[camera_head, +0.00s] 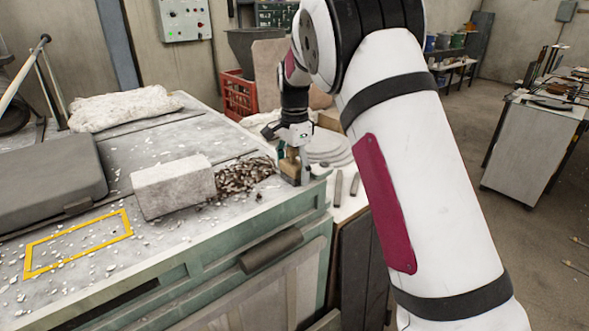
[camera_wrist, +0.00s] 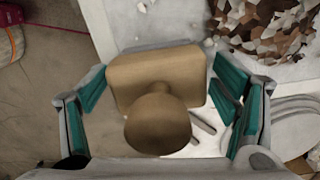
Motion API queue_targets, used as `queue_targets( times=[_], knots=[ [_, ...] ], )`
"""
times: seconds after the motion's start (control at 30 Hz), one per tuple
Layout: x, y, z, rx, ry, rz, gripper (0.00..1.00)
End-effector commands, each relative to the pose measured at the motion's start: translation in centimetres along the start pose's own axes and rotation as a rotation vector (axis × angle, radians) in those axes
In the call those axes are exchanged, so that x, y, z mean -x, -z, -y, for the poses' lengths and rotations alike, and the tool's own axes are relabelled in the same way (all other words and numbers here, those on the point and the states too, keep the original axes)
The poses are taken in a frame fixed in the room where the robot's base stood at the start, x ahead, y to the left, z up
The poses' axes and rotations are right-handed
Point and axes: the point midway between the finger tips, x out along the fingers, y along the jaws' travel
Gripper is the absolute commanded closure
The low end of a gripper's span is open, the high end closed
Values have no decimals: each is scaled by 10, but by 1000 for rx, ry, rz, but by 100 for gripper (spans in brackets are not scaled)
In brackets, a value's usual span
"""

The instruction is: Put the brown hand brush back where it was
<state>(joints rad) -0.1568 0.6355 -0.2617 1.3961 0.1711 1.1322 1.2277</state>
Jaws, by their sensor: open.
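The brown hand brush (camera_head: 289,166) stands near the right corner of the workbench top, beside the pile of brown and white chips. In the wrist view its block body and round knob (camera_wrist: 157,123) sit between my fingers. My gripper (camera_head: 293,147) is over the brush from above, and its teal-padded fingers are spread (camera_wrist: 158,88). Gaps show between the brush and the pads on both sides. The underside of the brush is hidden.
The chip pile (camera_head: 240,177) and a pale block (camera_head: 173,186) lie left of the brush. A yellow rectangle outline (camera_head: 78,243) is marked on the bench (camera_head: 205,240). Round grey discs (camera_head: 328,150) lie behind, right of my gripper.

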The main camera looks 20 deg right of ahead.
Motion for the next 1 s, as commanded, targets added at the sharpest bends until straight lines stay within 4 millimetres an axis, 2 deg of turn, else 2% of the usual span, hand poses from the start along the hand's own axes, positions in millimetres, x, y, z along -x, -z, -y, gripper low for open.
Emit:
queue_targets(
  times=[0.17,0.6,0.8,0.93,1.0],
  knots=[
    [16,0,2,0,5,-1,19],
    [100,0,2,0,4,0,19],
    [119,0,0,0,1,0,19],
    [131,1,-10,30,16,4,19],
    [140,0,-23,76,37,8,19]
  ],
)
